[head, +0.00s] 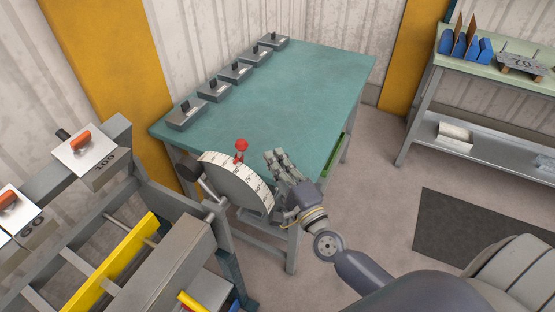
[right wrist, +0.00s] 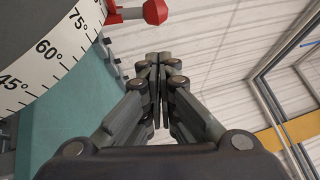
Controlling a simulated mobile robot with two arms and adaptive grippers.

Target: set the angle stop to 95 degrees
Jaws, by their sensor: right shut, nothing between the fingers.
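The angle stop is a grey disc with a white degree scale (head: 223,166) on the side of the bender. Its scale (right wrist: 62,50) also shows in the right wrist view, with 45, 60 and 75 readable. A red knob (head: 241,145) stands out at the disc's upper rim. In the right wrist view the red knob (right wrist: 155,11) sits on a stem from a red piece near the 75 mark; its exact reading is unclear. My right gripper (head: 276,155) is shut and empty, to the right of the knob and apart from it. My left gripper is out of view.
A teal table (head: 290,90) stands behind the disc, with several grey blocks (head: 187,115) along its left edge. The bender frame with a yellow bar (head: 110,262) fills the lower left. A shelf bench (head: 475,75) and a dark floor mat (head: 470,230) are at the right.

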